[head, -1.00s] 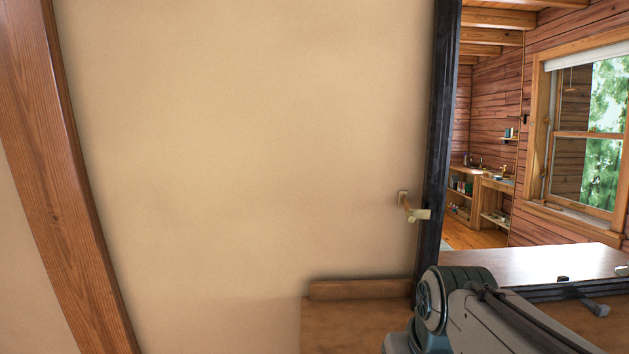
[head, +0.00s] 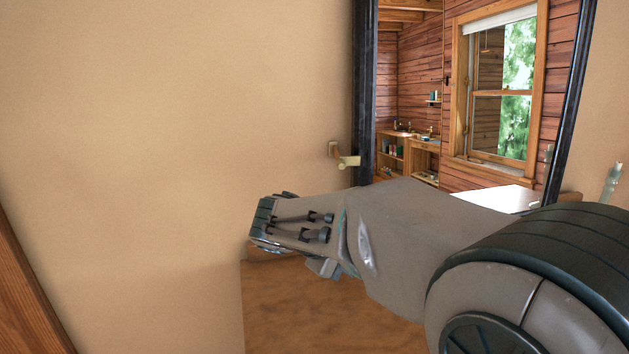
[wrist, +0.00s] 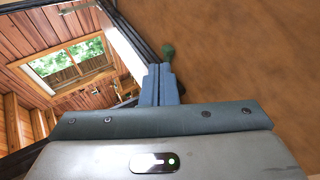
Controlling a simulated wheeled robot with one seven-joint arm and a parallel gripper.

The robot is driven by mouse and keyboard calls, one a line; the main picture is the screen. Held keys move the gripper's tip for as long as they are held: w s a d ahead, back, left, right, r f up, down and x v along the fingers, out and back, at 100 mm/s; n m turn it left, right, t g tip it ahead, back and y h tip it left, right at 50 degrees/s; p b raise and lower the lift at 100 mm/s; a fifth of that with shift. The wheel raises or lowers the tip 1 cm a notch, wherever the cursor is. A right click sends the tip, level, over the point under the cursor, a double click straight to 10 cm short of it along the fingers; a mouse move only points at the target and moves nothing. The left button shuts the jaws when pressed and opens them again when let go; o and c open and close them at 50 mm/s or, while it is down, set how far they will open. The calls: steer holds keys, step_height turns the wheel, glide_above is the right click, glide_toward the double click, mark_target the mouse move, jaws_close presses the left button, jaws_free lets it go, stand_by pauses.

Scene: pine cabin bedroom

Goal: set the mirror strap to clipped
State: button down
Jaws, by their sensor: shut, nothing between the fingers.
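The mirror (head: 364,95) has a black frame and stands against the tan wall, reflecting a window and shelves. A small pale brass-coloured fitting (head: 345,160) sticks out of the wall just left of the frame. I cannot tell whether it belongs to the strap, and no strap is clearly visible. In the wrist view, my gripper (wrist: 160,70) has its blue fingers together and empty. In the head view my arm crosses in front of the mirror's lower part, and my fingertips cannot be made out.
A brown wooden surface (head: 310,308) with a low back edge lies under my arm. A pale upright piece (head: 612,182) shows at the far right beside the mirror. A wooden post (head: 25,300) stands at lower left. Bare wall fills the left.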

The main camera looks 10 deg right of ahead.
steer(key=w+a+r+n+t+h+b, duration=0.2)
steer(key=w+a+r+t+h, duration=0.15)
steer(key=w+a, duration=0.35)
steer(key=w+a+r+n+t+h+b, duration=0.1)
steer(key=w+a+r+n+t+h, duration=0.1)
steer(key=w+a+t, duration=0.4)
steer(key=p, duration=0.3)
glide_toward(346, 158)
steer(key=w+a, duration=0.3)
steer(key=shift+g, duration=0.45)
steer(key=d, duration=0.4)
steer(key=shift+w+d+r+p, duration=0.2)
steer(key=shift+d+p, duration=0.2)
steer(key=shift+f, duration=0.1)
